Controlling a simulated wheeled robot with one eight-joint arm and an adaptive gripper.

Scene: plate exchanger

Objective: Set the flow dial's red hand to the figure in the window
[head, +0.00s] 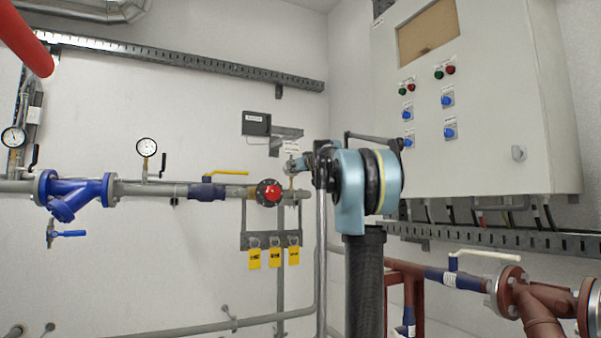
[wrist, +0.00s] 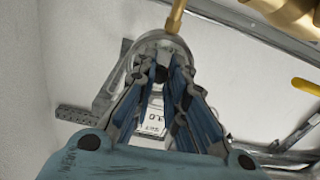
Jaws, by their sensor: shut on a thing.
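My gripper (head: 297,166) is at the pipework left of my wrist in the head view. In the wrist view its fingers (wrist: 162,75) are closed around a small dark part in front of a round grey body (wrist: 172,43), which I take to be the flow dial. A white plate (wrist: 153,116) with a figure that looks like 1.0 shows between the fingers. No red hand can be made out; the fingers cover much of the dial. A dark grey box (head: 256,123) with a small pale window is on the wall above left; its figure is too small to read.
A red-centred round fitting (head: 268,192) and a yellow-handled valve (head: 226,172) sit on the pipe to the left. Yellow tags (head: 275,257) hang below. A control cabinet (head: 478,110) is at the right. A brass pipe (wrist: 176,15) runs close to the dial.

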